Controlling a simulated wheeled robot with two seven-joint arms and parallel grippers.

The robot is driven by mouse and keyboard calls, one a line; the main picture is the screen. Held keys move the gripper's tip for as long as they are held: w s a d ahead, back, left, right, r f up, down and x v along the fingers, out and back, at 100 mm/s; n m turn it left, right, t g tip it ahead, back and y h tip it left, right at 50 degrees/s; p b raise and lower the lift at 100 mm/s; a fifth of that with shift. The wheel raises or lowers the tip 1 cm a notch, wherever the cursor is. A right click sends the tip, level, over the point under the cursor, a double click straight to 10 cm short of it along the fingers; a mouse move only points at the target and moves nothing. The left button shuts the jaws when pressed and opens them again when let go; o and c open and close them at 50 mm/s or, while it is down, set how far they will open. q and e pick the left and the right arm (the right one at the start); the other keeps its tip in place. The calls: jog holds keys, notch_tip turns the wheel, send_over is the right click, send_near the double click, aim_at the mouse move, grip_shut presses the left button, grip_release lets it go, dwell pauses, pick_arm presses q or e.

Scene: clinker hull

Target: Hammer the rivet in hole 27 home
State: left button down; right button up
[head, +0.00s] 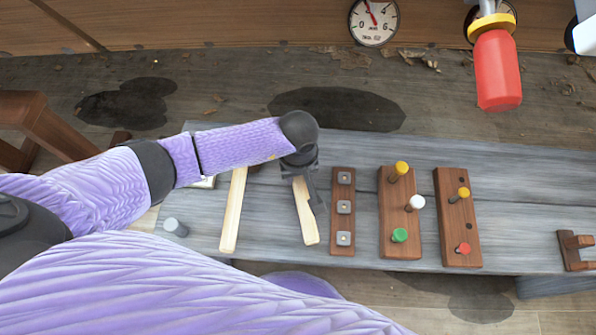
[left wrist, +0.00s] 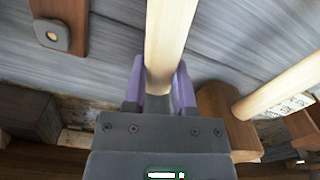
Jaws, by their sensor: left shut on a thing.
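My left gripper (head: 303,172) is over the bench and shut on a pale wooden handle (head: 306,213), which also shows between the fingers in the left wrist view (left wrist: 168,45). In the head view, the gripper hides the handle's far end, so its head cannot be seen. To the right lies a brown strip (head: 343,188) with three square metal plates, each with a small round centre; one plate shows in the left wrist view (left wrist: 51,34). I cannot read any hole number, so I cannot tell which is 27. My right gripper is not in view.
Boards with coloured pegs (head: 390,238) (head: 455,215) stand right of the strip. A grey cylinder (head: 176,227) is at the bench's left end. A red object (head: 497,75) is at upper right.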

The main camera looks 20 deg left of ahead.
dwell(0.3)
pick_arm(q)
jog(key=shift+r, duration=0.2)
jog(key=shift+r+p, duration=0.4)
jog(key=shift+p, duration=0.05)
